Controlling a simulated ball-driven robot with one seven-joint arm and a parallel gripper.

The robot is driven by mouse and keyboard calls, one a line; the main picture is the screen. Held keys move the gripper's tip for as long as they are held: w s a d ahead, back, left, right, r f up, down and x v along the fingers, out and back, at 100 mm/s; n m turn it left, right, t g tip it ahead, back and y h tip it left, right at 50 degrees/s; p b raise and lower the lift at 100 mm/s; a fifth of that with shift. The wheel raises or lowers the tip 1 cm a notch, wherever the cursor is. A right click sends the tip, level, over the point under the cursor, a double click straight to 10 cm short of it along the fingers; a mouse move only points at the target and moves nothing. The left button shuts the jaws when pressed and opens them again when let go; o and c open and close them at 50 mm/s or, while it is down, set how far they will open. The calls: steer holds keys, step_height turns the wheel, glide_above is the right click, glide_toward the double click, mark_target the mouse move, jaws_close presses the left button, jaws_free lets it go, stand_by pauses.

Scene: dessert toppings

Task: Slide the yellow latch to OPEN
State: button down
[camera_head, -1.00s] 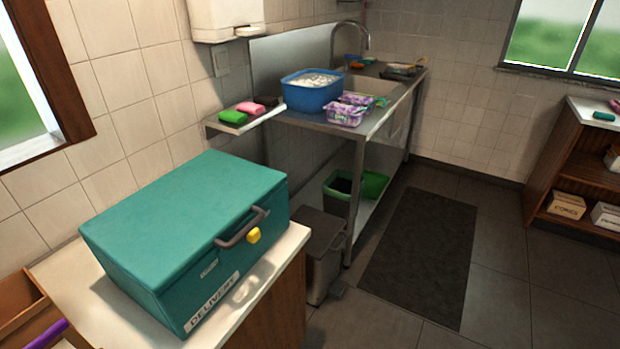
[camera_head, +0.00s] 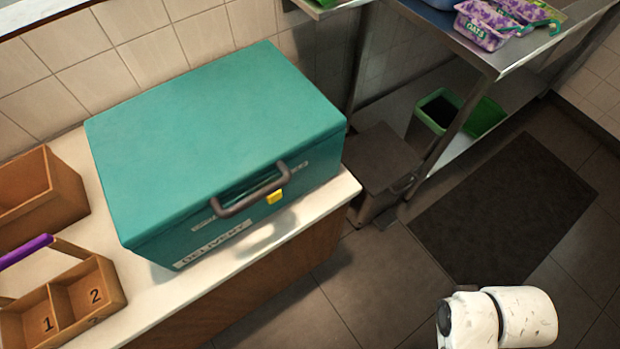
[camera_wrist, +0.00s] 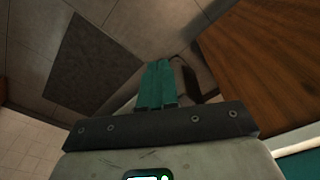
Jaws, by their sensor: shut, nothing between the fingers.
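The yellow latch (camera_head: 275,197) sits on the front of a closed teal delivery box (camera_head: 215,130), just below the right part of its grey handle (camera_head: 250,195). Small labels lie on both sides of the latch. They are partly covered by the handle or too small to read fully. My gripper (camera_wrist: 159,68) shows in the wrist view with its teal fingers together and empty, over the floor and away from the latch. In the head view only a white part of my arm shows at the lower right; the fingers are out of frame there.
The box stands on a pale counter (camera_head: 150,310). A wooden divided tray (camera_head: 75,300) with numbered compartments and a wooden bin (camera_head: 40,195) stand at left. A grey pedal bin (camera_head: 380,165) and steel table (camera_head: 480,55) are at right. The floor before the counter is open.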

steer(key=w+a+m+t+y, duration=0.1)
steer(key=w+a+y, duration=0.7)
steer(key=w+a, duration=0.3)
steer(key=w+a+r+y, duration=0.2)
steer(key=w+r+y, duration=0.2)
steer(key=r, duration=0.3)
steer(key=w+a+r+t+y, duration=0.1)
steer(key=w+a+r+y, duration=0.1)
steer(key=w+r+y, duration=0.3)
step_height(320, 180, up, 2)
steer(key=shift+r+m+y+p, duration=0.1)
steer(key=shift+m+y+p, duration=0.25)
steer(key=shift+m+y, duration=0.05)
steer(key=shift+a, duration=0.25)
